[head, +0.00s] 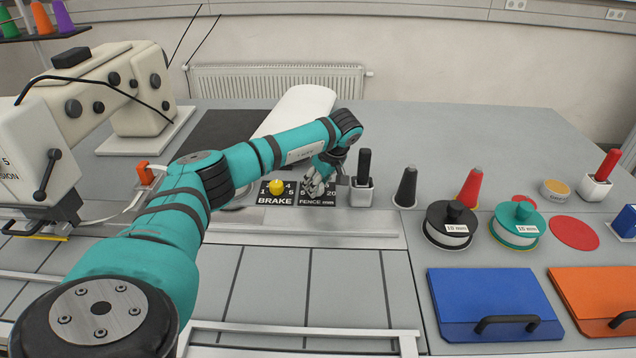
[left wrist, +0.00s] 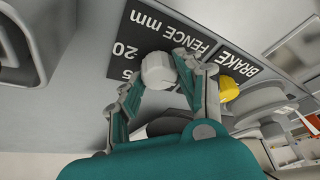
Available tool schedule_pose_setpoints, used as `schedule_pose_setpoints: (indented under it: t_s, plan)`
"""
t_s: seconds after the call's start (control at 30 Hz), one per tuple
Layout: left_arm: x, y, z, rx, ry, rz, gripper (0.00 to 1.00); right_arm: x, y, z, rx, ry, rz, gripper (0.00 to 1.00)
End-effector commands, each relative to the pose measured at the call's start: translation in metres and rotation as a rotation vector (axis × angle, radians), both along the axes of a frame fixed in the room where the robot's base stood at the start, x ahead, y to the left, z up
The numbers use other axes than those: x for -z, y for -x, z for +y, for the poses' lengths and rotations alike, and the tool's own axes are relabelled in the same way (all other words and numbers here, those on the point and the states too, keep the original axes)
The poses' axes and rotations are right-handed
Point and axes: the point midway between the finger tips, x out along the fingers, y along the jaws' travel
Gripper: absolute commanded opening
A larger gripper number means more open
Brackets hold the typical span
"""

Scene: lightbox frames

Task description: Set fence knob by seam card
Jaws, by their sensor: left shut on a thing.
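The fence plate (head: 318,201), black with white lettering and numbers, lies on the bench beside the sewing machine. My left gripper (head: 318,183) comes down over it and hides most of its knob in the head view. In the left wrist view, the fingers of my left gripper (left wrist: 165,82) are closed around the pale fence knob (left wrist: 157,70). The numbers 5 and 20 show on the fence plate (left wrist: 131,50) there; the knob's exact setting cannot be read. I cannot make out a seam card in either view. My right gripper is not in view.
The yellow brake knob (head: 277,187) is just left of my gripper. A black-handled tool in a white holder (head: 361,192) stands close on the right.

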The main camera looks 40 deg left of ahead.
Motion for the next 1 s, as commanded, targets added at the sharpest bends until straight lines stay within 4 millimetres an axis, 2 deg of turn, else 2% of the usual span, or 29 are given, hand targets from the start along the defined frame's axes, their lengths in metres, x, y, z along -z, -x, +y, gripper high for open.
schedule_pose_setpoints:
  t_s: [0.63, 0.67, 0.7, 0.8, 1.0]
  plan:
    - [-0.0019, -0.0012, 0.0005, -0.050, -0.001, -0.005, 0.04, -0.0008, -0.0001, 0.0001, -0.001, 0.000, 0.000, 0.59]
    - [-0.0019, -0.0013, 0.0005, -0.050, -0.001, -0.005, 0.40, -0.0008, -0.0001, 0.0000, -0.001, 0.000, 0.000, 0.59]
    - [-0.0019, -0.0012, 0.0005, -0.050, -0.001, -0.005, 0.45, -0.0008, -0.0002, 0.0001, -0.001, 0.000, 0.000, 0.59]
    - [-0.0014, -0.0010, 0.0004, -0.050, -0.001, -0.003, 0.58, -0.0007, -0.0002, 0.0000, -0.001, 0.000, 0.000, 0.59]
    - [-0.0007, -0.0006, 0.0002, -0.048, 0.000, -0.002, 0.58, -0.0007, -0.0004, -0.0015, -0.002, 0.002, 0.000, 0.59]
